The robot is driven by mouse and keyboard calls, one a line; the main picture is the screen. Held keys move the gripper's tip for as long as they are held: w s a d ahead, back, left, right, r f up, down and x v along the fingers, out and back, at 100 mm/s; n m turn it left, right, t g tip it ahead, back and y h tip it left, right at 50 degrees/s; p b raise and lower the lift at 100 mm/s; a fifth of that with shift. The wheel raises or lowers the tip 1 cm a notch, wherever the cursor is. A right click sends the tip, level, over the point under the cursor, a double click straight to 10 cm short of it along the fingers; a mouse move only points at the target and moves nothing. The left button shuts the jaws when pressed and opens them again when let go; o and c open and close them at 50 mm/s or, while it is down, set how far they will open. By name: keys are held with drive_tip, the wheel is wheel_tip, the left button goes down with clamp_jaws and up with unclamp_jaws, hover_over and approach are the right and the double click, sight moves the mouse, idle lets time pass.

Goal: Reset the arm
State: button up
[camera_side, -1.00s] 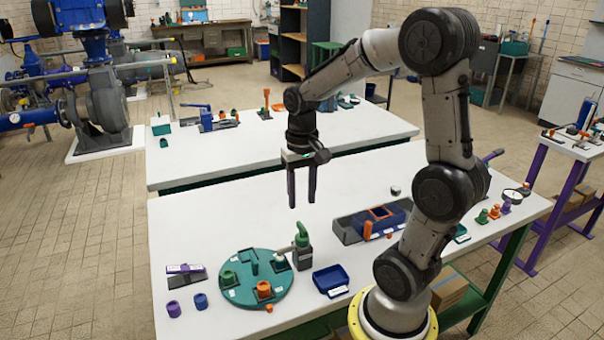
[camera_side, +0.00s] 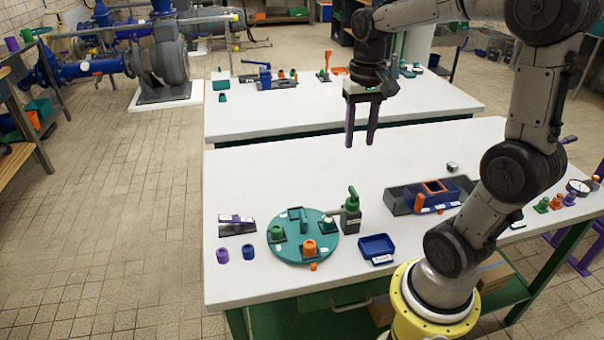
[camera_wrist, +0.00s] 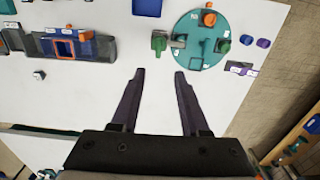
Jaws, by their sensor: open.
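My gripper (camera_side: 362,138) hangs above the rear part of the near white table (camera_side: 290,172), fingers pointing down. In the wrist view my gripper (camera_wrist: 158,75) shows its two dark fingers apart, with nothing between them but bare table top. The arm is bent over from its yellow-ringed base at the table's front right.
Below stand a teal round plate (camera_side: 290,250) with fittings, a green-topped grey block (camera_side: 351,212), a blue tray (camera_side: 376,248) and a grey-blue holder (camera_side: 412,196) with an orange square. Purple (camera_side: 223,256) and blue (camera_side: 248,252) cups stand left. A second table (camera_side: 300,112) stands behind.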

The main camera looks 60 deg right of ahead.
drive_tip(key=s+a+n+t, duration=0.5)
drive_tip(key=s+a+n, duration=0.3)
drive_tip(key=a, duration=0.5)
drive_tip(key=shift+a+r+n+t, duration=0.2)
drive_tip(key=shift+a+n+t, duration=0.1)
drive_tip(key=shift+n, duration=0.2)
drive_tip(key=shift+s, duration=0.1)
